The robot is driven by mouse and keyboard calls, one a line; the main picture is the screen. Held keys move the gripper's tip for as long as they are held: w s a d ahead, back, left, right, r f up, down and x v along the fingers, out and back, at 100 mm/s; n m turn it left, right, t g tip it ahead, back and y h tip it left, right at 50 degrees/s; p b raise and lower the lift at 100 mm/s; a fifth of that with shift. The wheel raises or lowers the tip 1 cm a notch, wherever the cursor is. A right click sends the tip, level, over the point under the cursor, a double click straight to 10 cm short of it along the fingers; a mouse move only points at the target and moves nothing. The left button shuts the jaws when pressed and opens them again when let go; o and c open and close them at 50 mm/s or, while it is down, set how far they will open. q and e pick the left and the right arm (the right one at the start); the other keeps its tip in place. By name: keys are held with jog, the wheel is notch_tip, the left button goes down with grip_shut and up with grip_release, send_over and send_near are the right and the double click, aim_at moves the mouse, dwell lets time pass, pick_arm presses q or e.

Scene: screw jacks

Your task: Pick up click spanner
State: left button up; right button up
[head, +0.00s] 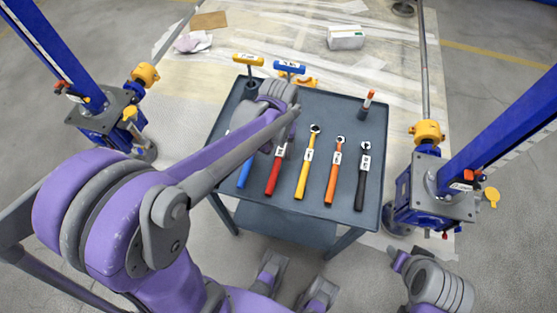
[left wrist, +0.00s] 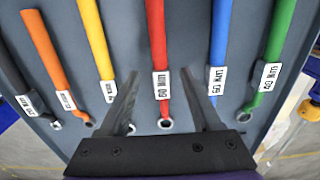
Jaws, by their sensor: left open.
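Several click spanners with coloured handles and white labels lie side by side on the grey cart top: blue (head: 243,176), red (head: 272,181), yellow (head: 301,182), orange (head: 332,182) and black (head: 361,187). A green spanner (left wrist: 281,30) shows in the left wrist view but is hidden by my arm in the head view. My left gripper (left wrist: 160,74) is open and empty over the cart, its fingers either side of the red spanner (left wrist: 156,35) near its label and ring end. The gap in height cannot be told. My right gripper is not in view.
The cart top (head: 330,110) also holds a yellow-topped tool (head: 248,59), a blue-topped tool (head: 289,67) and a small red-tipped item (head: 368,98). Blue screw jacks stand left (head: 106,110) and right (head: 443,187) of the cart.

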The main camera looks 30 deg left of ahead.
aim_at(278, 159)
pick_arm(q)
jog(key=f, duration=0.4)
jog(key=shift+s+b, duration=0.25)
jog(key=shift+b, duration=0.05)
grip_shut()
dwell(1.1)
